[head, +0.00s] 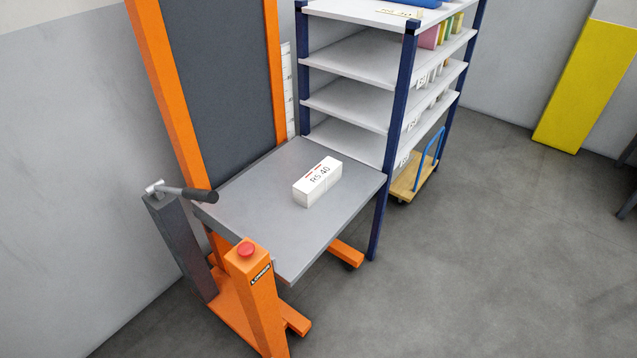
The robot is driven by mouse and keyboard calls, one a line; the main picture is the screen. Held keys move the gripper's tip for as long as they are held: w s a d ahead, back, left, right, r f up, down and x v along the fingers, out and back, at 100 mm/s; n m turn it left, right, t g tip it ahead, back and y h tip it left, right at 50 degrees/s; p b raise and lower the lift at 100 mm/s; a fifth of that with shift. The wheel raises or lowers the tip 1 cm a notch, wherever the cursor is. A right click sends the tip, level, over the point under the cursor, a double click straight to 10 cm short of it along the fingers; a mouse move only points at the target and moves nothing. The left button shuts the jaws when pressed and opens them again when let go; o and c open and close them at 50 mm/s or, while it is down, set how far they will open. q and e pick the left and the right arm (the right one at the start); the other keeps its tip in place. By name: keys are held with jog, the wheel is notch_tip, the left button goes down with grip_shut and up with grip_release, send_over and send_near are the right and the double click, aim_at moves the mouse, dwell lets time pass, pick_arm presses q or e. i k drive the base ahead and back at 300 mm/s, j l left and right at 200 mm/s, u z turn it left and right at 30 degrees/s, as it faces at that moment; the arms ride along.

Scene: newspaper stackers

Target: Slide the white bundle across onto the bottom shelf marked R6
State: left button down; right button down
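The white bundle (317,183) is a small box-like block with dark print that looks like "R5.40" and red marks on top. It lies on the grey platform (258,228) of an orange lifter, towards its right side. The platform's far right edge is close against or beside the shelf rack. The lowest visible shelf (349,146) of the rack lies just beyond the platform, roughly at its height, and its near part looks empty. Small labels sit on the shelf edges, too small to read surely. Neither of my grippers is in view.
The lifter has an orange mast (165,95), a black lever handle (186,193) and a red button (247,249). A dark blue rack post (396,120) stands at the platform's right corner.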

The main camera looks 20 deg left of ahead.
aim_at(308, 190)
jog(key=i+l+u, duration=0.2)
jog(key=i+l, duration=0.25)
jog(key=i+l+u, duration=0.25)
jog(key=i+l, duration=0.2)
jog(key=l, duration=0.1)
